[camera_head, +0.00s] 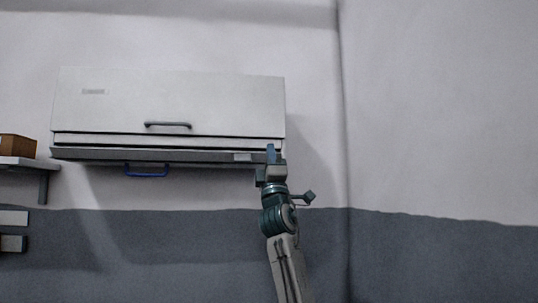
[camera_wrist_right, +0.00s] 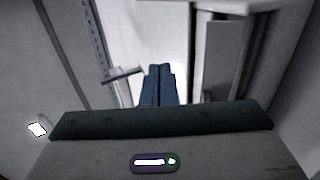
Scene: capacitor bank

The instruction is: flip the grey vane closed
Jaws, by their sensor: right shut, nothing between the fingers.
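A white wall unit (camera_head: 170,100) hangs on the wall in the head view. Along its lower edge runs a long grey strip (camera_head: 100,154), which looks like the grey vane, with a dark gap above it. Its exact tilt is hard to tell. My right gripper (camera_head: 271,153) is raised at the strip's right end, with blue fingers pointing up. In the right wrist view its fingers (camera_wrist_right: 157,84) are together and empty, with grey and white surfaces beyond them. I cannot tell whether they touch the strip. My left gripper is not in view.
A dark handle (camera_head: 168,125) is on the unit's front panel, and a blue handle (camera_head: 147,171) hangs below the unit. A shelf (camera_head: 30,163) with a brown box (camera_head: 17,146) is at the far left. The wall right of the unit is bare up to the room corner.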

